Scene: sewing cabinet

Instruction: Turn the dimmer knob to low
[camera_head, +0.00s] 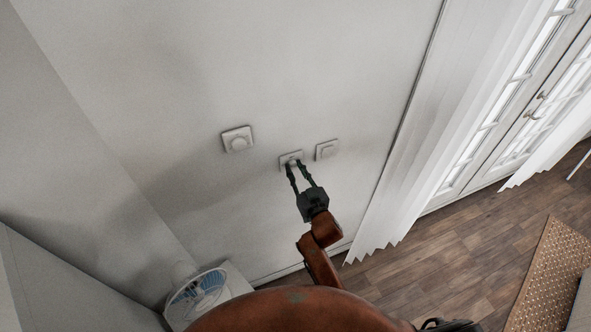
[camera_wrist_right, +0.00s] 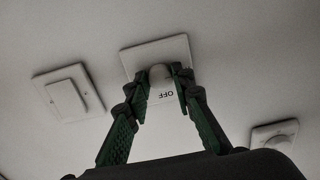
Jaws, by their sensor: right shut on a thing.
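Three white plates are on the wall. The middle plate (camera_head: 285,165) carries a small knob (camera_wrist_right: 159,73), with an upside-down "OFF" marking (camera_wrist_right: 165,95) beside it in the right wrist view. My right gripper (camera_head: 294,163) is at this plate, its two green-black fingers shut on the knob from either side, and they hide part of it. Another plate with a round knob (camera_head: 238,143) is to the left in the head view; it shows at lower right in the right wrist view (camera_wrist_right: 275,135).
A flat square switch (camera_head: 327,149) is just right of the middle plate. A blue and white fan (camera_head: 205,290) stands low at left. White curtains (camera_head: 400,170) and glazed doors are at right. The wall around the plates is clear.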

